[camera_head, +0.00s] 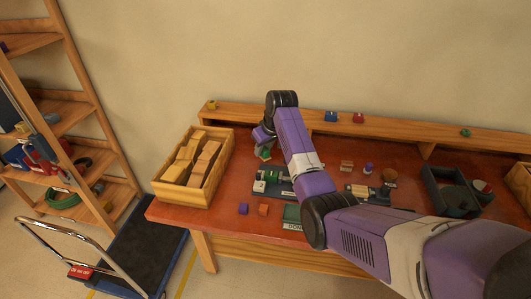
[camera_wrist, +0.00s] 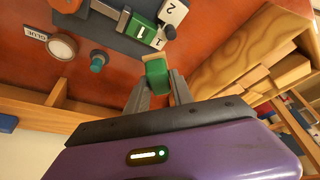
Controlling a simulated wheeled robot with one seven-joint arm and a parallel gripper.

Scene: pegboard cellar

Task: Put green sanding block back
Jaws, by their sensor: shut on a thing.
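The green sanding block (camera_wrist: 157,77) has a tan face and sits between the two fingers of my gripper (camera_wrist: 158,88) in the wrist view. My gripper is shut on it, above the red-brown bench top. In the head view the block shows as a small green patch (camera_head: 265,154) below my gripper (camera_head: 263,143), near the back left of the bench. My arm hides part of the bench there. A dark holder with numbered pieces (camera_wrist: 145,32), one of them green with a 1, lies just beyond the block in the wrist view.
A wooden crate of wood pieces (camera_head: 222,168) stands on the bench's left end, close beside my gripper. A raised back shelf (camera_head: 400,127) carries small yellow, blue, red and green items. A dark tray (camera_head: 428,185) is at right.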

